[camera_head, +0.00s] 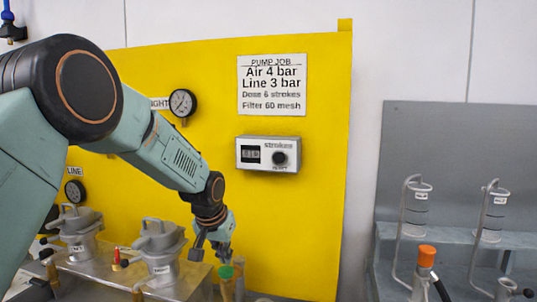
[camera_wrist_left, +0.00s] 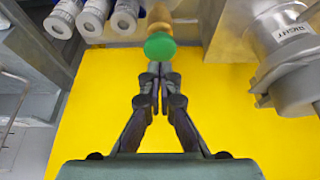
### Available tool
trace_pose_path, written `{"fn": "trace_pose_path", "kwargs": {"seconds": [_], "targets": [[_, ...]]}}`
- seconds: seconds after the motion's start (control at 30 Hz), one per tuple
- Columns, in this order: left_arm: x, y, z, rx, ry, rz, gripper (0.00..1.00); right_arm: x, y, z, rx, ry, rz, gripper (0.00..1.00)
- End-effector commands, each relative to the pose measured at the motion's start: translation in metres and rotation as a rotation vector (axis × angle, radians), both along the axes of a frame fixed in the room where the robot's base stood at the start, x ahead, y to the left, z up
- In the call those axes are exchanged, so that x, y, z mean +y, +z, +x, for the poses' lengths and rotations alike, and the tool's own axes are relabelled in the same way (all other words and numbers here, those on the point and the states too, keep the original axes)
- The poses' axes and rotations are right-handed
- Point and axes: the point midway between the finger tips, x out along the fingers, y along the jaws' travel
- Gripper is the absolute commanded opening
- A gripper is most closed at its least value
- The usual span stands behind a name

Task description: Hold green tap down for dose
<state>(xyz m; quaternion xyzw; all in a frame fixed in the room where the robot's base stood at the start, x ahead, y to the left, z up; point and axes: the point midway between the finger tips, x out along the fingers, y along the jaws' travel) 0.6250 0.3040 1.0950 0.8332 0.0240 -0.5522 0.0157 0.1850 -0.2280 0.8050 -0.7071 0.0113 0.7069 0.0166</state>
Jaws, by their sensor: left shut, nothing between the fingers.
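The green tap (camera_head: 226,271) is a round green cap on a brass body, low on the bench in front of the yellow panel. It also shows in the left wrist view (camera_wrist_left: 160,46), with the brass body (camera_wrist_left: 160,14) behind it. My left gripper (camera_head: 223,254) comes down from the upper left, just above the tap. In the wrist view its fingertips (camera_wrist_left: 160,72) are shut together with nothing between them, right at the cap's near edge. I cannot tell whether they touch the cap. My right gripper is in neither view.
A metal filter housing labelled RIGHT (camera_wrist_left: 292,38) stands close to the tap, and another pot (camera_head: 77,235) is farther left. A stroke counter (camera_head: 268,154) and a PUMP JOB sign (camera_head: 272,85) are on the yellow panel (camera_head: 310,215). An orange-capped bottle (camera_head: 426,258) stands at the right.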

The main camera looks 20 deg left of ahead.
Motion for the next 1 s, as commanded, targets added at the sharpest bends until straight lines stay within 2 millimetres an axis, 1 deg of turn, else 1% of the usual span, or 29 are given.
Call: {"fn": "trace_pose_path", "kwargs": {"seconds": [0.27, 1.0], "targets": [[0.000, -0.002, 0.000, 0.000, 0.000, 0.000, 0.00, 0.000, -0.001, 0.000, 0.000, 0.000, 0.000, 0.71], [0.000, -0.027, 0.000, 0.002, 0.000, 0.000, 0.00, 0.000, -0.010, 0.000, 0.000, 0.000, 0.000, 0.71]]}}
